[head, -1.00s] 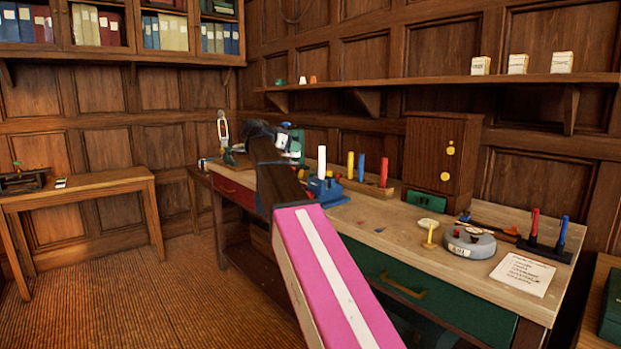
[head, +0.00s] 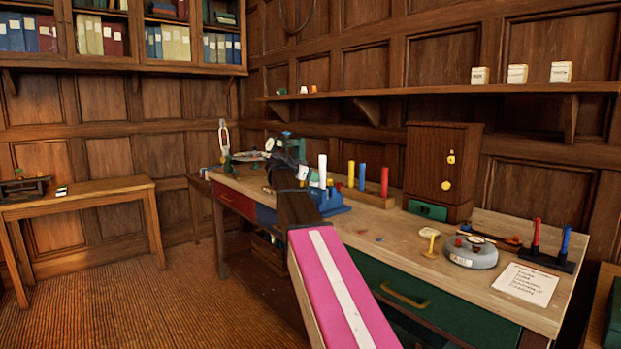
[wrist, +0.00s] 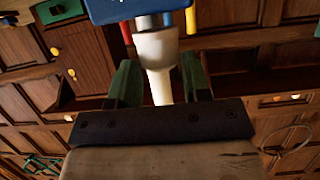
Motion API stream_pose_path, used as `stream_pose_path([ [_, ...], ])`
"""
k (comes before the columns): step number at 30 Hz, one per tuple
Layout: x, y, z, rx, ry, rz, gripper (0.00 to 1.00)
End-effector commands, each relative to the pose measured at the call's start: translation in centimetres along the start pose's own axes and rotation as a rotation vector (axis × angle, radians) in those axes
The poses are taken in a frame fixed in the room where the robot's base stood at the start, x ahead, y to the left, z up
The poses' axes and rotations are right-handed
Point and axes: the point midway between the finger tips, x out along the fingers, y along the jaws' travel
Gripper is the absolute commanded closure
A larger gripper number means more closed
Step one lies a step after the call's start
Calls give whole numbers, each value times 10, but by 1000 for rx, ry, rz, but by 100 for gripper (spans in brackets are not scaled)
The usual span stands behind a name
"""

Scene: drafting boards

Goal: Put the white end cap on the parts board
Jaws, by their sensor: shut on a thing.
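My gripper (wrist: 160,78) has green fingers and is shut on the white end cap (wrist: 157,48), a pale cup shape seen upside down in the wrist view. A narrower white shape runs below it; I cannot tell whether it is part of the cap. A short grey rod and a blue block (wrist: 135,8) appear above the cap; I cannot tell if they touch it. In the head view my gripper is near the blue stand (head: 330,204) on the workbench, mostly hidden by my arm. I cannot tell which thing is the parts board.
An upright white cylinder (head: 323,170) stands by the blue stand. A rack (head: 372,197) holds yellow, blue and red cylinders. A wooden cabinet (head: 432,165), a round grey disc (head: 470,254) and a paper sheet (head: 524,283) are at right.

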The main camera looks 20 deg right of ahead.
Motion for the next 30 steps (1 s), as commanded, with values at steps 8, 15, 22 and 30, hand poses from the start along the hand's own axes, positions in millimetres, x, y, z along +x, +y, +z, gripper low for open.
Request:
stream_pose_path([
  [8, 1, 0, 2, 0, 1, 0, 84],
  [15, 3, 0, 7, 1, 1, 0, 84],
  [22, 4, 0, 10, 1, 1, -1, 84],
  [30, 4, 0, 10, 1, 1, 0, 30],
])
